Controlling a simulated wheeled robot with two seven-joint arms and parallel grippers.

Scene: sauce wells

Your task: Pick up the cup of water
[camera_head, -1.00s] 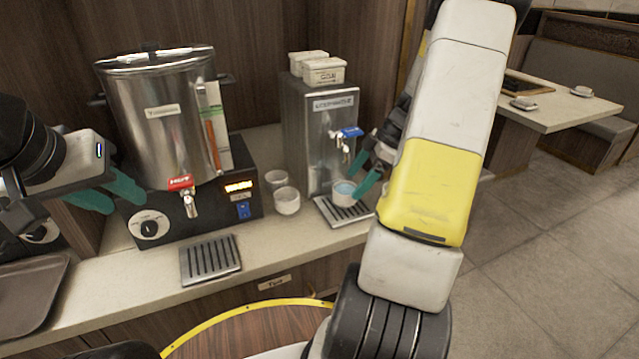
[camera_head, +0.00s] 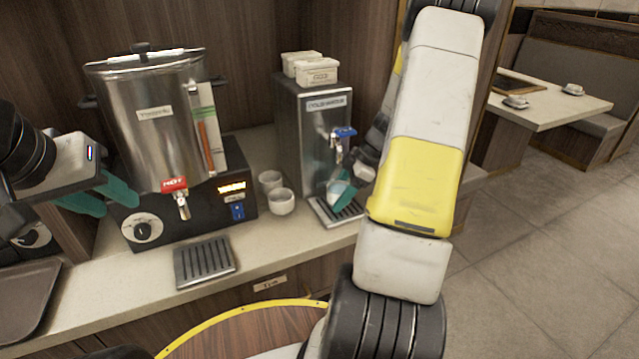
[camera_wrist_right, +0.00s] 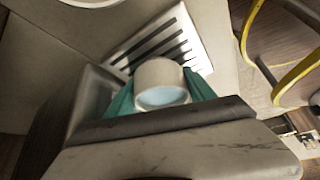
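The cup of water (camera_head: 337,188) is a small white cup with pale blue water in it. In the head view it is at the drip tray (camera_head: 327,218) under the cold dispenser's blue tap, partly hidden by a green finger. My right gripper (camera_head: 345,197) is at the cup. In the right wrist view, the cup (camera_wrist_right: 160,78) sits between the two green fingers (camera_wrist_right: 160,96), which lie against both its sides. I cannot tell whether it touches the tray. My left gripper (camera_head: 103,195) is open and empty, in front of the hot urn.
Two white cups (camera_head: 281,202) stand left of the cold dispenser (camera_head: 300,135). A brown tray (camera_head: 25,300) lies at the left. The front counter between the drip trays is clear.

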